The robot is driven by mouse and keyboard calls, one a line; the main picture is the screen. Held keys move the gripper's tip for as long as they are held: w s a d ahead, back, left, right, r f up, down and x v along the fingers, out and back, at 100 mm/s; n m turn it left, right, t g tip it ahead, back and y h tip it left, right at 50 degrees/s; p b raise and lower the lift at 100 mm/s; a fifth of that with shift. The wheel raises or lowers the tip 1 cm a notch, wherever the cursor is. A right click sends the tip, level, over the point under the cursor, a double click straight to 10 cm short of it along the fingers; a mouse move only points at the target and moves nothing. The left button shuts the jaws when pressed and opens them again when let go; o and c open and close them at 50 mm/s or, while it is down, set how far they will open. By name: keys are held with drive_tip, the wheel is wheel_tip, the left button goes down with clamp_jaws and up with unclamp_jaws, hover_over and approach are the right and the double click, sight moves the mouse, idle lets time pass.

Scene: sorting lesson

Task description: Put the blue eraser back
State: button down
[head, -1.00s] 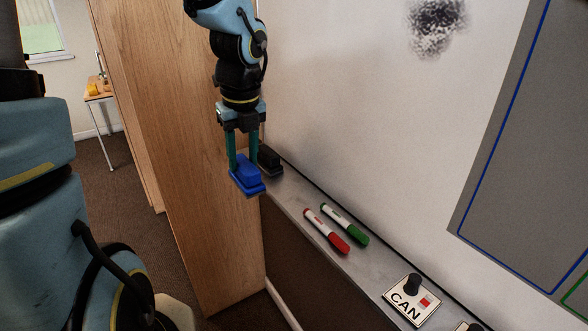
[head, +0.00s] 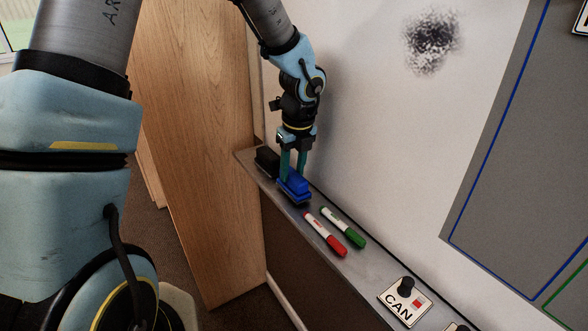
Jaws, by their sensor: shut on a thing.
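The blue eraser (head: 295,188) is at the left part of the grey tray (head: 365,266) under the whiteboard. My gripper (head: 293,177) points down and is shut on the eraser's upper part. The eraser is over the tray, between the black eraser (head: 266,160) on its left and the markers on its right. I cannot tell whether its underside touches the tray.
A red marker (head: 325,234) and a green marker (head: 343,227) lie close to the right of the blue eraser. A "CAN" sign with a black knob (head: 405,303) sits further right. A wooden panel (head: 200,150) stands left of the tray. The whiteboard (head: 400,130) rises behind, with a dark smudge (head: 432,42).

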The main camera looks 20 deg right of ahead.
drive_tip(key=shift+d+f+p, duration=0.15)
drive_tip(key=shift+f+p, duration=0.15)
drive_tip(key=shift+f, duration=0.25)
drive_tip(key=shift+c, duration=2.3)
unclamp_jaws()
drive_tip(key=shift+r, duration=0.15)
